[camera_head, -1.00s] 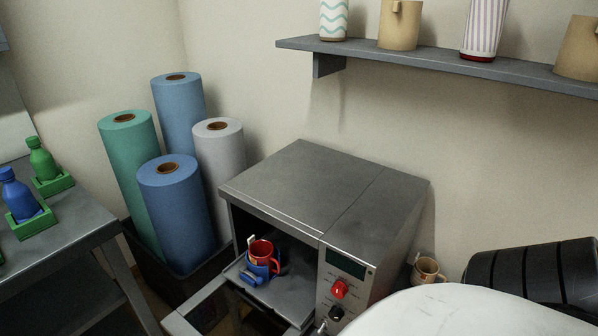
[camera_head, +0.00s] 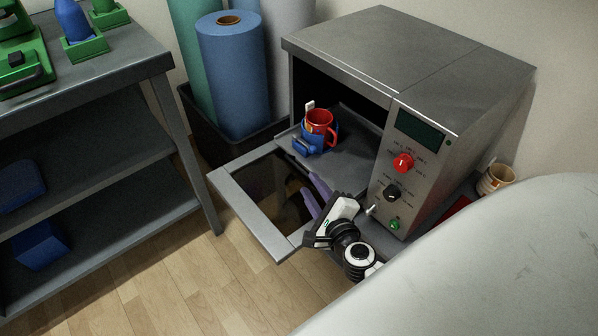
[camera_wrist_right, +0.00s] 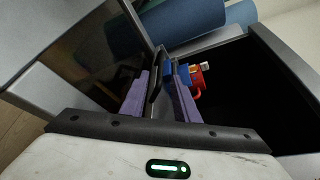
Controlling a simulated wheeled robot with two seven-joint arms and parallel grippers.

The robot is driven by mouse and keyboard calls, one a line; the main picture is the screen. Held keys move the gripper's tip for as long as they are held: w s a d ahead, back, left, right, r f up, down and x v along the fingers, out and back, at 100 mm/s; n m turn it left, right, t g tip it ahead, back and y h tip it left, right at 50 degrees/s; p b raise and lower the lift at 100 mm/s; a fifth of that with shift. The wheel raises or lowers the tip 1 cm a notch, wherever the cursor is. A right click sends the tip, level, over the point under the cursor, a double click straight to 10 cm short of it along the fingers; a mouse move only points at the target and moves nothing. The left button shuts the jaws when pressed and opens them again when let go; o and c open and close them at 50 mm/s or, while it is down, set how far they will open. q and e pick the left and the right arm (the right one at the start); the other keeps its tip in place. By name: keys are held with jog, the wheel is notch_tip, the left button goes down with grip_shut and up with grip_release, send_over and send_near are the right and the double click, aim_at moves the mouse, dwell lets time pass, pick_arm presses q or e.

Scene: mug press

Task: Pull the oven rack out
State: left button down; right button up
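The grey oven (camera_head: 410,70) stands with its front door (camera_head: 250,215) folded down and open. The rack (camera_head: 352,165) is a flat grey tray at the oven mouth, its front edge over the inner part of the door. A red mug (camera_head: 318,122) sits in a blue holder on the rack; the mug also shows in the right wrist view (camera_wrist_right: 197,78). My right gripper (camera_head: 309,186) is at the rack's front edge. Its purple fingers are apart, with a dark edge between them in the right wrist view (camera_wrist_right: 160,90); contact is unclear. My left gripper is out of view.
Rolls (camera_head: 240,75) stand in a dark bin left of the oven. A grey table (camera_head: 110,80) with green and blue items is at the left. The control panel (camera_head: 400,170) is right of the opening. Wooden floor (camera_head: 170,270) is clear in front.

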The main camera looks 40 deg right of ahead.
aim_at(301, 171)
jog(key=b+x, duration=0.1)
jog(key=x, duration=0.8)
jog(key=shift+w+d+b, duration=0.1)
jog(key=shift+w+b, duration=0.3)
grip_shut()
